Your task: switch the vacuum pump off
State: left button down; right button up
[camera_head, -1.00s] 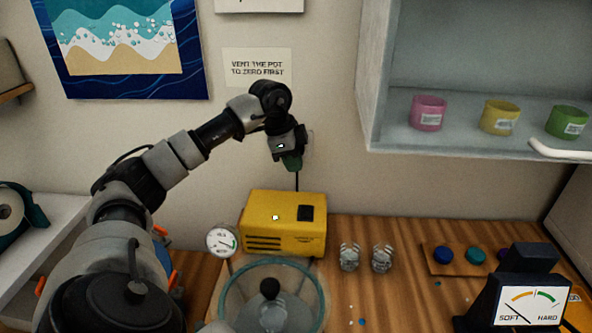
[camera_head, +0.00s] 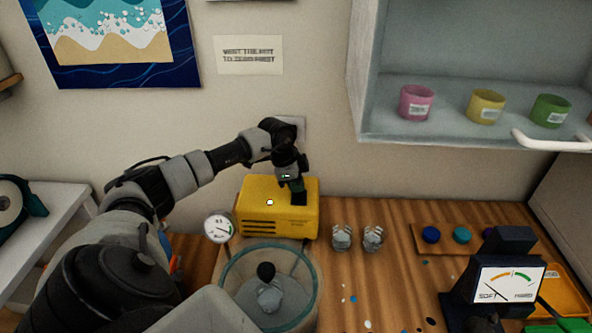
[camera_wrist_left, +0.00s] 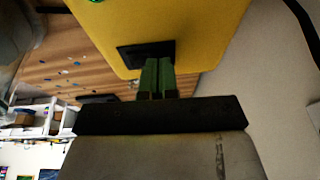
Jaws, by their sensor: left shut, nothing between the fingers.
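The vacuum pump (camera_head: 262,220) is a yellow box with dark slots on its front, standing on the wooden bench against the wall. My left gripper (camera_head: 298,197) is shut and empty, pointing down at the right part of the pump's top, over the black switch. In the left wrist view the black switch (camera_wrist_left: 134,54) shows on the yellow pump (camera_wrist_left: 200,30), and the green fingertips (camera_wrist_left: 158,64) reach it, partly covering it. I cannot tell whether they touch it or which way the switch is set. My right gripper does not show.
A round gauge (camera_head: 218,228) and a clear-lidded pot (camera_head: 230,300) stand in front of the pump. Two small clear cups (camera_head: 341,237) stand to its right. A hardness meter (camera_head: 505,280) is at the right front. A shelf (camera_head: 450,125) with coloured cups hangs above.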

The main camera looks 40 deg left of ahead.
pick_arm(q)
jog(key=shift+w+f, duration=0.1)
jog(key=shift+f, duration=0.25)
jog(key=shift+r, duration=0.1)
jog(key=shift+s+d+r+p, duration=0.1)
jog(key=shift+s+d+p, duration=0.2)
jog(key=shift+s+p, duration=0.25)
jog(key=shift+s+d+r, duration=0.1)
jog(key=shift+d, duration=0.1)
